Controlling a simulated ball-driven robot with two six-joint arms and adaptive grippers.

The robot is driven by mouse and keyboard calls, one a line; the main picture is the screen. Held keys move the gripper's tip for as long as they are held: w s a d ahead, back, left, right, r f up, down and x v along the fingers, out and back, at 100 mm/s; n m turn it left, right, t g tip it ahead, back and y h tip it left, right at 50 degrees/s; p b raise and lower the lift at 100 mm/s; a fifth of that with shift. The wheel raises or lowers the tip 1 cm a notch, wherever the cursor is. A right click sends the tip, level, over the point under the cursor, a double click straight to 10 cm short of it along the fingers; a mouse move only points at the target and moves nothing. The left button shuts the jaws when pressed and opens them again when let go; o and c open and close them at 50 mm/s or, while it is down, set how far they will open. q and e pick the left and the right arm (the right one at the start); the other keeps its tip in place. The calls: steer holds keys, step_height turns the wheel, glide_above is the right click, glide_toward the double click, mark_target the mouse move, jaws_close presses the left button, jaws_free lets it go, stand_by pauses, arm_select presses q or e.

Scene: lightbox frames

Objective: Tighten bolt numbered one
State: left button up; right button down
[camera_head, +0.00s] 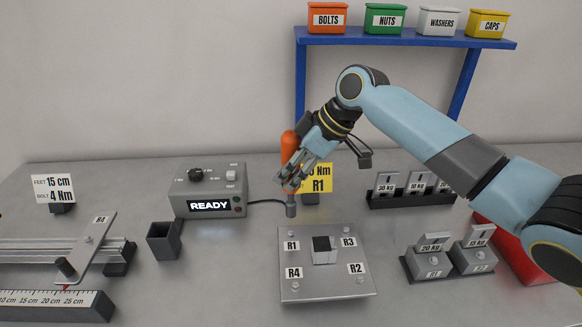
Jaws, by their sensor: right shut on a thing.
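My right gripper (294,178) is shut on an upright orange-handled driver (289,143). The driver's grey socket end (291,209) points down, just behind the far-left corner of a metal plate (320,290), and looks apart from it. The plate carries labels R1 (292,246), R3, R4 and R2, with a small bolt near each corner. The bolt by R1 (291,235) is at the far-left corner, slightly below the socket in the picture. A small dark and white block (323,252) sits mid-plate. My left gripper is out of view.
A grey control box (207,190) reading READY has a cable running toward the driver. A yellow sign (319,177) reading Nm R1 is partly hidden behind my gripper. Weights stand at right, a clamp rail (60,245) and ruler at left, an empty grey cup (164,240) between.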

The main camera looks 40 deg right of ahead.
mark_target(291, 196)
steer(key=shift+f+b, duration=0.55)
steer(key=shift+f, duration=0.1)
steer(key=shift+f+b, duration=1.3)
steer(key=shift+f, duration=1.05)
steer(key=shift+p, duration=0.4)
steer(key=shift+f+b, duration=0.3)
steer(key=shift+f, duration=0.15)
steer(key=shift+s+f, duration=0.1)
steer(key=shift+f, duration=0.05)
stand_by(0.9)
steer(key=shift+s+a+f, duration=0.1)
steer(key=shift+s+f, duration=0.1)
stand_by(1.6)
